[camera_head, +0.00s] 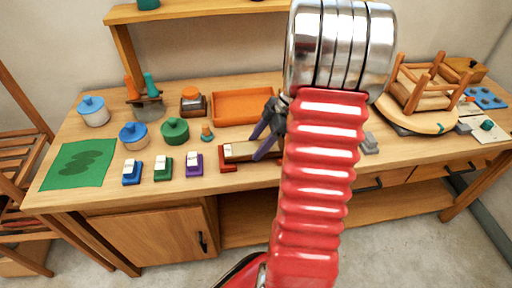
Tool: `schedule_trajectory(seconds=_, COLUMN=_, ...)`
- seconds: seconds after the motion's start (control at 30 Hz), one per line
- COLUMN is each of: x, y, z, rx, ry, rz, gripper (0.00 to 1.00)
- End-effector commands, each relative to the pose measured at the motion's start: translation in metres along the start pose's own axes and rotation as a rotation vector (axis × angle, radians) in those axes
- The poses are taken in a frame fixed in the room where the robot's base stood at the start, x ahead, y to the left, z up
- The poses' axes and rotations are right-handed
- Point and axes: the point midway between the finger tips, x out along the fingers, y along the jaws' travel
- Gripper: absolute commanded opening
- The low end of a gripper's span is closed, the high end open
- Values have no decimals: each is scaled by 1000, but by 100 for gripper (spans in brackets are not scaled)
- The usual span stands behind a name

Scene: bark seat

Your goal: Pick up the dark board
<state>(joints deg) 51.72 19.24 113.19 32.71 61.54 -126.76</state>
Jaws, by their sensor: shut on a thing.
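The board's right end is hidden by the fingers and arm. I cannot tell whether the board is clear of the bench top.
Blue (132,172), green (163,168) and purple (195,164) blocks stand left along the front. An upturned stool (420,88) lies at the right. A green mat (78,164) covers the left end.

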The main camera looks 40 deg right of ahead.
Motion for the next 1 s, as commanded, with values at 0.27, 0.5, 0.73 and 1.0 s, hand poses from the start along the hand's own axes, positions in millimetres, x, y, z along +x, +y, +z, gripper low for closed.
schedule_trajectory(seconds=0.27, x=-42, y=1, z=-24, rx=-3, ry=-1, rz=4, gripper=27)
schedule_trajectory(seconds=0.5, x=-70, y=1, z=-40, rx=-2, ry=0, rz=2, gripper=27)
schedule_trajectory(seconds=0.73, x=-76, y=0, z=-44, rx=0, ry=0, rz=0, gripper=27)
schedule_trajectory(seconds=1.0, x=-76, y=0, z=-44, rx=0, ry=0, rz=0, gripper=27)
